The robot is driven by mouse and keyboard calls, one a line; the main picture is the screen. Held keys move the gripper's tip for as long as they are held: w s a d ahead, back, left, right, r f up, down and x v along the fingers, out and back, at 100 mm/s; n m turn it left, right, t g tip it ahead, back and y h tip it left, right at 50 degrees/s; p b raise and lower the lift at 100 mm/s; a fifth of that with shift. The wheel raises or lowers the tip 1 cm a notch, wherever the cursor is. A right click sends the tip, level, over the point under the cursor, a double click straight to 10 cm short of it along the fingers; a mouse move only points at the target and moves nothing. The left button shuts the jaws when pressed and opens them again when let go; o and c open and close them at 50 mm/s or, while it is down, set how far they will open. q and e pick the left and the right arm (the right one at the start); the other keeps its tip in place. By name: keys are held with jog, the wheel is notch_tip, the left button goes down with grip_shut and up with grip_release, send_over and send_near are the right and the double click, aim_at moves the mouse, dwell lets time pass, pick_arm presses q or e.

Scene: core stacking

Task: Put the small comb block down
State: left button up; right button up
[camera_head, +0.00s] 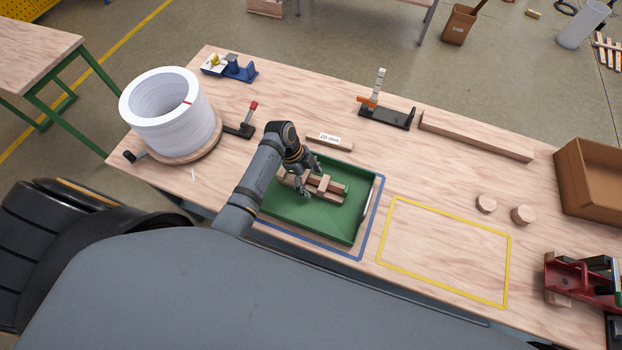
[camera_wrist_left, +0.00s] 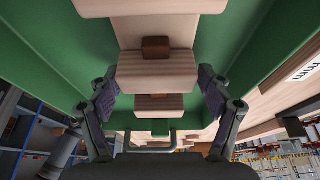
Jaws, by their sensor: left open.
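My left gripper (camera_head: 309,178) reaches down into a green tray (camera_head: 335,226) on the workbench. Wooden blocks (camera_head: 325,185) lie in the tray, partly hidden by the gripper. In the left wrist view, the open fingers of my left gripper (camera_wrist_left: 159,98) stand on either side of a light wooden block (camera_wrist_left: 157,76), with a small dark brown piece (camera_wrist_left: 156,45) beside it. More wooden pieces show beyond it in line. I cannot tell for sure which one is the small comb block. My right gripper is not in view.
A blue outline (camera_head: 362,256) surrounds the tray. An empty yellow outline (camera_head: 445,208) lies to its right. A block labelled 20 mm (camera_head: 330,141) sits behind the tray. A white coil (camera_head: 170,112) stands at the left, and a cardboard box (camera_head: 590,185) at the right.

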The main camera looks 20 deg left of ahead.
pick_arm(q)
jog(key=v, duration=1.2)
jog(key=shift+b, duration=0.4)
jog(key=shift+r, duration=0.1)
